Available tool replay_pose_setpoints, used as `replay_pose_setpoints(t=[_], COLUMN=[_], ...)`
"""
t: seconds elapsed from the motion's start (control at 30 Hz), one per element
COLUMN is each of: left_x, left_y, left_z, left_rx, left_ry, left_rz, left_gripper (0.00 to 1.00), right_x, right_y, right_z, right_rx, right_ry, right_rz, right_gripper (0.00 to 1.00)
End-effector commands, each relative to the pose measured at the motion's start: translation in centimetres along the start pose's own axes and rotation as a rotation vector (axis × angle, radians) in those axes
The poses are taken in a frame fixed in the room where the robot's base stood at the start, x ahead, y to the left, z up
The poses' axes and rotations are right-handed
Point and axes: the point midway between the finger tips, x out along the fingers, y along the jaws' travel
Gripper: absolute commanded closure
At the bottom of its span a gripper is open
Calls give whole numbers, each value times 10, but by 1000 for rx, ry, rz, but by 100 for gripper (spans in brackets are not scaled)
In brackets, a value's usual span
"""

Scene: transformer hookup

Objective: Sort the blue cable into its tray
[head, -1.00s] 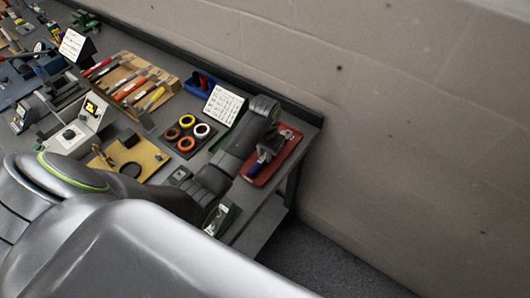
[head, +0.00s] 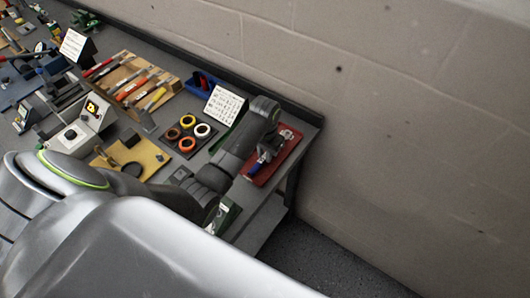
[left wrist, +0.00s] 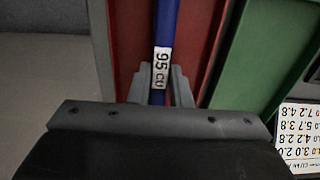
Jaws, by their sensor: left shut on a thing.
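The blue cable (left wrist: 166,22) carries a white label reading "95 CU" in the left wrist view. My left gripper (left wrist: 157,85) is shut on it, with a finger on either side just below the label. The cable runs up out of that picture, over the red tray (left wrist: 128,45). In the head view the gripper (head: 267,152) is over the red tray (head: 289,152), and a short blue piece of the cable (head: 256,166) shows beside it. I cannot tell whether the cable touches the tray. A small blue tray (head: 196,82) stands farther back on the bench. My right gripper is not in view.
A green tray (left wrist: 262,60) lies beside the red one, near a white number card (head: 223,103). A black holder with several coloured tape rolls (head: 187,134) and a yellow board (head: 150,157) are to the left. The bench ends just right of the red tray.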

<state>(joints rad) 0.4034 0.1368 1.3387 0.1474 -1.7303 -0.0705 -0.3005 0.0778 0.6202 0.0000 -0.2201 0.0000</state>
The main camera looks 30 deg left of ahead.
Motion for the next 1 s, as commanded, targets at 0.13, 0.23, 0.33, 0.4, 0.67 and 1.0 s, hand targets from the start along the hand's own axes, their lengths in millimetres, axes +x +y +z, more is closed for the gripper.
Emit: replay_pose_setpoints(t=[0.13,0.23,0.33,0.4,0.67,1.0], left_x=[1,2,3,4,4,-4], left_y=[0,0,0,0,0,0], left_z=[0,0,0,0,0,0], left_rx=[0,0,0,0,0,0], left_ry=[0,1,1,1,1,0], left_rz=[0,0,0,0,0,0], left_gripper=[100,100,100,100,57,57], right_x=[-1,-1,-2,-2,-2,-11], right_y=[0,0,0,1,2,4], right_z=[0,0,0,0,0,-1], right_rx=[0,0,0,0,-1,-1], right_ry=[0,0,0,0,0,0], right_rz=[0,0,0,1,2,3], right_gripper=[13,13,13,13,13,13])
